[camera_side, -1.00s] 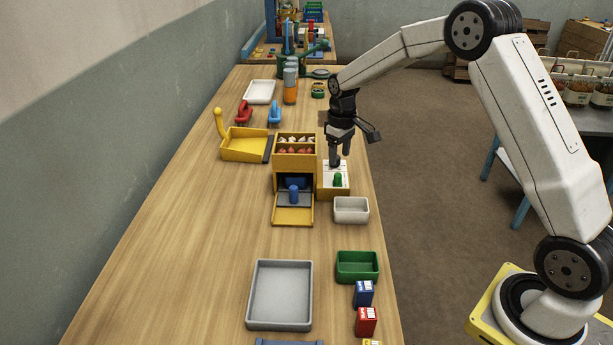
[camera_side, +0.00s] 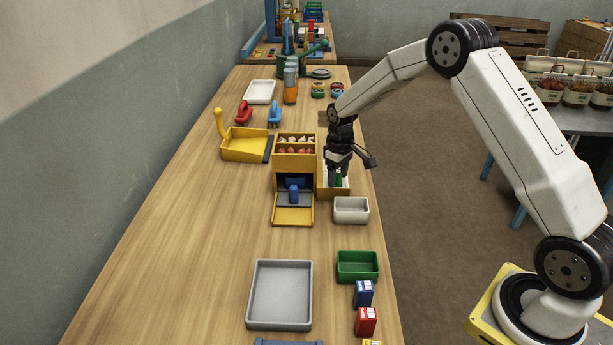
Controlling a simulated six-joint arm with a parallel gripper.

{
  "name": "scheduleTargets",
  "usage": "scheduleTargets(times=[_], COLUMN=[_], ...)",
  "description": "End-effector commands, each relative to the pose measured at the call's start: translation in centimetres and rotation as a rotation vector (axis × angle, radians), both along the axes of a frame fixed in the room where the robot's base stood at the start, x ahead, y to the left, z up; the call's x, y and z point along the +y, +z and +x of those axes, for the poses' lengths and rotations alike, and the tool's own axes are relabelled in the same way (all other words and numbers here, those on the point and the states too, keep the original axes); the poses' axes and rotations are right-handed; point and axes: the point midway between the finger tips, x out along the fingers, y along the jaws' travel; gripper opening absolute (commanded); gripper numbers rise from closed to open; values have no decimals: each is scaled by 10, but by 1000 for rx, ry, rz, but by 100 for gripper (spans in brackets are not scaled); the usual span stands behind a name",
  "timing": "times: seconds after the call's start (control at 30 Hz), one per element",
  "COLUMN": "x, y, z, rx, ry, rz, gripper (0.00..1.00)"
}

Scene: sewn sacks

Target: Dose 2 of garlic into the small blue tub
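A yellow dispenser box (camera_side: 295,160) stands mid-table, with white garlic-like pieces (camera_side: 296,140) and reddish pieces (camera_side: 296,150) in its open top. A small blue round piece (camera_side: 294,193) stands in its low front opening, with more blue in the shade behind; I cannot tell which part is the small blue tub. To the right is a yellow-edged box with a white top (camera_side: 347,182) and a green knob (camera_side: 339,180). My gripper (camera_side: 335,179) points down at the knob, overlapping it in view. Its fingers are too small and covered to tell whether they grip it.
A white tub (camera_side: 351,210), a green tub (camera_side: 357,267) and a grey tray (camera_side: 280,294) lie nearer. Blue (camera_side: 364,293) and red (camera_side: 366,321) packets stand at the right edge. The left-centre table is clear.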

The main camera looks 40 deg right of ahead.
Motion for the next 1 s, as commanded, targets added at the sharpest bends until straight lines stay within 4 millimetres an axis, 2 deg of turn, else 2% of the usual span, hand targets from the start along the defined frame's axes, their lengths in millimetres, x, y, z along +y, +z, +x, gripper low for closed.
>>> scheduleTargets(times=[0.03,0.1,0.17,0.2,1.0], x=[0,0,0,0,0], y=[0,0,0,0,1], z=[0,0,0,0,0], rx=[0,0,0,0,1], ry=[0,0,0,0,0], rz=[0,0,0,0,0], gripper=[48,25,6,0,0])
